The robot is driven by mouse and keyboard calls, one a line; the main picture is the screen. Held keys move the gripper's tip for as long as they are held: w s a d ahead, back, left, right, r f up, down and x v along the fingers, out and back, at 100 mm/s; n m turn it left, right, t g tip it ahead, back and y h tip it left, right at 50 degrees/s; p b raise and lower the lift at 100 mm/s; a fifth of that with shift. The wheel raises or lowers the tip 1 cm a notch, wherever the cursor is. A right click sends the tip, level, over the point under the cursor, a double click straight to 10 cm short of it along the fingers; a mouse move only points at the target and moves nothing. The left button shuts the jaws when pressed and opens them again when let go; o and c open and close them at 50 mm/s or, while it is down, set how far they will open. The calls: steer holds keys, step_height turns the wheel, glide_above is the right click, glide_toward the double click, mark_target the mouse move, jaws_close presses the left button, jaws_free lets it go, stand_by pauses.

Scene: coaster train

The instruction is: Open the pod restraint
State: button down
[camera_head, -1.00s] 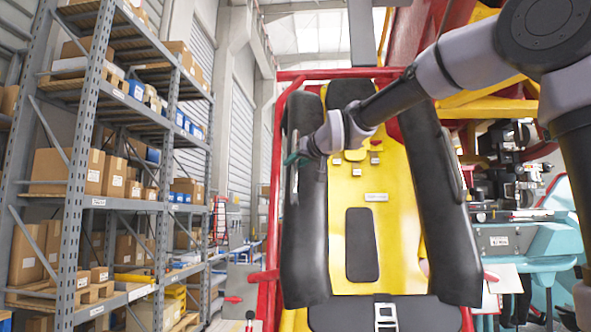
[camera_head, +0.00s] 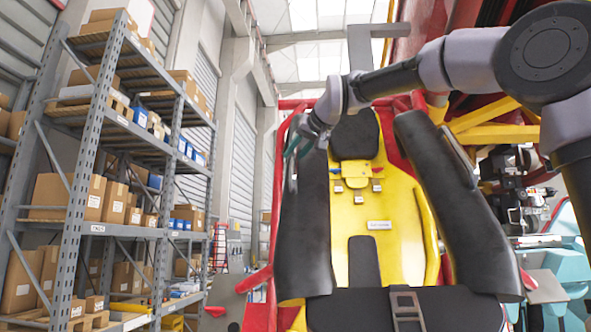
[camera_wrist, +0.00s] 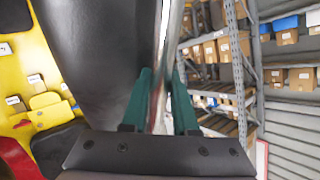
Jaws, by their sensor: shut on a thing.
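The pod restraint shows in the head view as two thick black pads, a left pad (camera_head: 304,225) and a right pad (camera_head: 455,200), on both sides of the yellow seat back (camera_head: 400,215). A grey metal handle (camera_wrist: 162,60) runs along the outer side of the left pad. My gripper (camera_head: 300,145) is at the upper part of that pad. In the wrist view its teal fingers (camera_wrist: 160,105) are shut on the handle, with the black pad just to the left. The fingertips' contact is small and partly hidden in the head view.
A black headrest (camera_head: 355,135) and a seat buckle (camera_head: 406,308) belong to the seat. A red frame (camera_head: 268,210) surrounds it. Tall shelves (camera_head: 85,170) with boxes stand at the left, with open floor between. Machinery (camera_head: 530,190) is at the right.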

steer(key=shift+m+g, duration=0.4)
steer(key=shift+g, duration=0.4)
steer(key=shift+s+r, duration=0.25)
steer(key=shift+r, duration=1.15)
steer(key=shift+s+r, duration=0.3)
steer(key=shift+r, duration=1.05)
steer(key=shift+s+r, duration=0.25)
steer(key=shift+r, duration=1.15)
steer(key=c, duration=1)
jaws_free()
steer(key=v, duration=1)
steer(key=shift+s+r, duration=0.25)
